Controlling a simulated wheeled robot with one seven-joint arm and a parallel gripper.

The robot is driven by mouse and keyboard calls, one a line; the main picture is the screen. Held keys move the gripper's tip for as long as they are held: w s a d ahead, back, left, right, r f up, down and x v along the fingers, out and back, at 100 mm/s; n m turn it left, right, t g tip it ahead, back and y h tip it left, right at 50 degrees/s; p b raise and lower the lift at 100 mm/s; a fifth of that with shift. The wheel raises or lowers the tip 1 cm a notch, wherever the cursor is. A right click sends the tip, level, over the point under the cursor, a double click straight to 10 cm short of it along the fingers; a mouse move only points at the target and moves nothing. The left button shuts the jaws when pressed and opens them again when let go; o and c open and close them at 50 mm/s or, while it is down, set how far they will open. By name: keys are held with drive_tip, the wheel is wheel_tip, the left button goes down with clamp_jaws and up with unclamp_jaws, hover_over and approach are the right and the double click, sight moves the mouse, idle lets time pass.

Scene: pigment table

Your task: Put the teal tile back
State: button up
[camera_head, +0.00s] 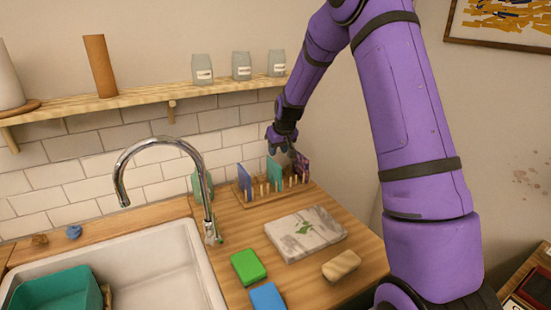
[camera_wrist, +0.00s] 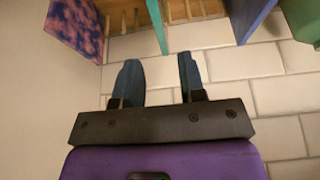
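The teal tile (camera_head: 275,172) stands upright in a wooden peg rack (camera_head: 262,200) on the counter, between a blue tile (camera_head: 244,182) and a purple-pink patterned tile (camera_head: 302,166). My gripper (camera_head: 284,152) is above the rack, close to the teal and patterned tiles. In the wrist view its fingers (camera_wrist: 158,62) are apart with nothing between them. There the teal tile (camera_wrist: 157,22) shows edge-on just beyond the gap, with the patterned tile (camera_wrist: 76,26) to the left and the blue tile (camera_wrist: 252,17) to the right.
A pale board with a green mark (camera_head: 305,234), a green block (camera_head: 248,266), a blue block (camera_head: 267,297) and a tan block (camera_head: 341,265) lie in front of the rack. The faucet (camera_head: 205,190) and sink (camera_head: 150,275) are left. A shelf with jars (camera_head: 202,70) hangs above.

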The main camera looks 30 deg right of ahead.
drive_tip(key=shift+v, duration=1.2)
drive_tip(key=s+a+r, duration=0.4)
drive_tip(key=s+r, duration=0.5)
drive_tip(key=s, duration=0.1)
drive_tip(key=s+a+r, duration=0.4)
drive_tip(key=s+r, duration=0.5)
drive_tip(key=s+a+r, duration=0.1)
drive_tip(key=s, duration=1.1)
drive_tip(key=s+a+r, duration=0.1)
drive_tip(key=s+a, duration=0.1)
drive_tip(key=s, duration=0.9)
drive_tip(key=shift+s+a+r+t, duration=0.2)
drive_tip(key=shift+s+r+t, duration=0.1)
drive_tip(key=shift+s+r, duration=0.1)
